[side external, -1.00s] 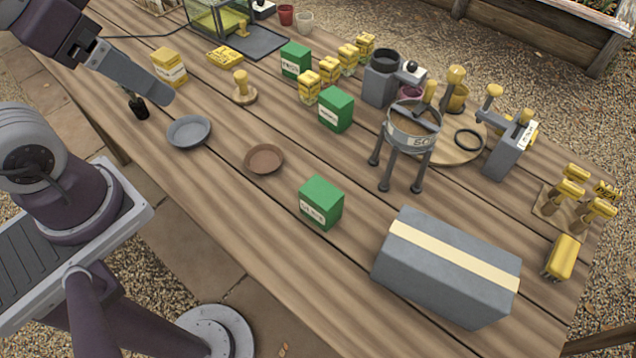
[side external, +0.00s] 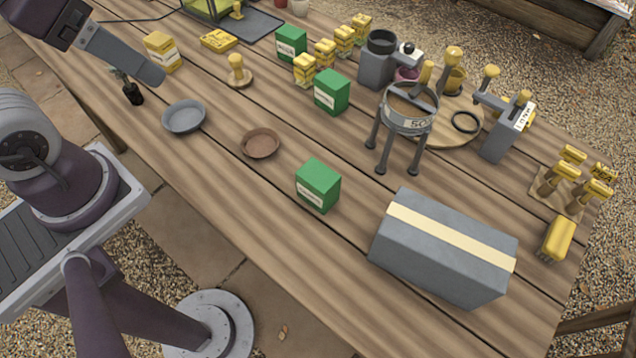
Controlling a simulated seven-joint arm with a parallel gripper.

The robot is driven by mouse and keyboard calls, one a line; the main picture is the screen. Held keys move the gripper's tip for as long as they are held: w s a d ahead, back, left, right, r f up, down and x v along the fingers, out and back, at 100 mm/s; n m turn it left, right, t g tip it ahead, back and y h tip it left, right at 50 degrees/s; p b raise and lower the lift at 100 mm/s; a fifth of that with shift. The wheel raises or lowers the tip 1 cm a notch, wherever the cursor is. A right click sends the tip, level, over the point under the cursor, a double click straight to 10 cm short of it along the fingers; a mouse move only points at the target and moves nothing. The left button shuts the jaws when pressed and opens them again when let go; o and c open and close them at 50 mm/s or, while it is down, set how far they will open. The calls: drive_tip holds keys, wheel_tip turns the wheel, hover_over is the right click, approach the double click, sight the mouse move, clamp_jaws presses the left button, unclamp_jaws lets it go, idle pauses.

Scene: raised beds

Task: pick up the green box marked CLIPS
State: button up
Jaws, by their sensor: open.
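Three green boxes with white labels stand upright on the wooden table. The near box (side external: 318,186) is at the front middle, the middle box (side external: 332,92) is farther back, and the far box (side external: 291,44) is behind that. Their labels are too small and blurred to read, so I cannot tell which one is marked CLIPS. My gripper (side external: 122,56) is at the upper left, above the table and well away from all three boxes. It is open, with one long grey finger showing clearly and nothing visible held.
A large grey box (side external: 445,248) with a cream band lies right of the near green box. A brown dish (side external: 260,144) and a grey dish (side external: 184,117) lie left. A legged sieve (side external: 408,112) stands right of the middle box. Yellow packets (side external: 304,70) stand between the back green boxes.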

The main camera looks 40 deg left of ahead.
sight(332, 201)
drive_tip(key=w+d+f+n+g+h, duration=0.8)
drive_tip(key=w+d+f+g+h, duration=0.1)
drive_tip(key=w+d+f, duration=0.15)
drive_tip(key=w+f+n+t+h, duration=0.1)
drive_tip(key=w+f+n, duration=0.1)
drive_tip(key=f, duration=0.4)
drive_tip(key=w+f+n+t+h, duration=0.1)
drive_tip(key=w+f+n+h, duration=0.1)
drive_tip(key=f+n, duration=0.2)
drive_tip(key=w+f+n+t+h, duration=0.1)
drive_tip(key=w+f+n, duration=0.1)
drive_tip(key=f, duration=0.6)
drive_tip(key=shift+a+f+n, duration=0.15)
drive_tip(key=shift+a+n, duration=0.2)
drive_tip(key=shift+n, duration=0.45)
drive_tip(key=x, duration=0.7)
drive_tip(key=shift+s+d+f, duration=0.1)
drive_tip(key=shift+s+d, duration=0.05)
drive_tip(key=shift+s, duration=0.25)
clamp_jaws()
